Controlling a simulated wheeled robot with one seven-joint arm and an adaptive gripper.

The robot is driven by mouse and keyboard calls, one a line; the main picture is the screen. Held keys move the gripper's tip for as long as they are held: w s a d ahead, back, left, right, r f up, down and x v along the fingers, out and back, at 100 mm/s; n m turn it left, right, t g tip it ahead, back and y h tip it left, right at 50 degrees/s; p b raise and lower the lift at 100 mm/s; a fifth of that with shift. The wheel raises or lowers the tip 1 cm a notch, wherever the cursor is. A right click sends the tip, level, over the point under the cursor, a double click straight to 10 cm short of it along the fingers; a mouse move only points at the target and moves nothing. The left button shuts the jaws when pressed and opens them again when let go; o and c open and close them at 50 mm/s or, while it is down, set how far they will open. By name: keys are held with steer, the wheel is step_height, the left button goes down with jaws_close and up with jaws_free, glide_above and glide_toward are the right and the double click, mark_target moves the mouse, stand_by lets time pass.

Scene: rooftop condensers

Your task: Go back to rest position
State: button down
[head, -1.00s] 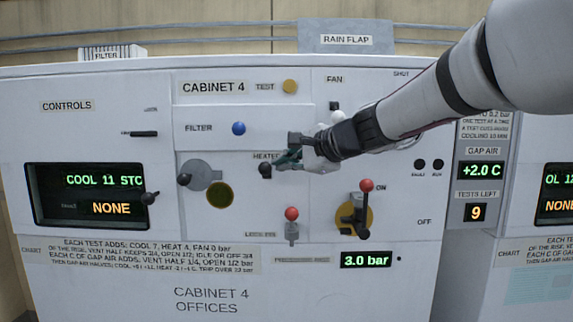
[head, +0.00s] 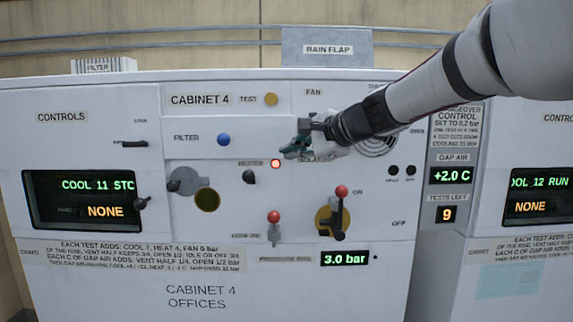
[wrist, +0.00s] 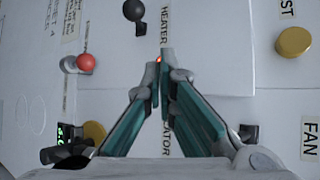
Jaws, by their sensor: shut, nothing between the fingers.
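My gripper (head: 285,152) is shut and empty, in front of the white panel of Cabinet 4 (head: 300,285). It is up and right of the black heater knob (head: 249,177), apart from it. A lit red lamp (head: 276,163) shows just below the fingertips. In the wrist view, the gripper's closed fingertips (wrist: 165,60) overlap the lit lamp, with the heater knob (wrist: 133,10) beyond them. My arm reaches in from the upper right and hides part of the fan area.
The panel carries a blue filter knob (head: 223,140), a yellow test button (head: 271,99), a red-topped lever (head: 342,191), a smaller red-knobbed lever (head: 274,217) and a pressure display (head: 345,258) reading 3.0 bar. A neighbouring cabinet (head: 520,270) stands at the right.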

steer(key=s+d+f+n+g+h+b, duration=0.1)
steer(key=s+d+f+n, duration=0.3)
steer(key=s+f, duration=0.4)
steer(key=s+d+f+n+g+h+b, duration=0.2)
steer(key=s+f, duration=0.5)
steer(key=s, duration=0.4)
steer(key=s+d+f+n+g+h+b, duration=0.1)
steer(key=s+d+f+n+h+b, duration=0.2)
steer(key=s+d+f+n+h, duration=0.2)
steer(key=s+d+f+n, duration=0.2)
steer(key=s+d+f, duration=0.1)
steer(key=s, duration=0.1)
steer(key=shift+s+d+f+g, duration=0.2)
steer(key=shift+s+f+g, duration=0.1)
steer(key=shift+f+g, duration=0.1)
steer(key=shift+s+r, duration=0.4)
steer(key=shift+s, duration=0.3)
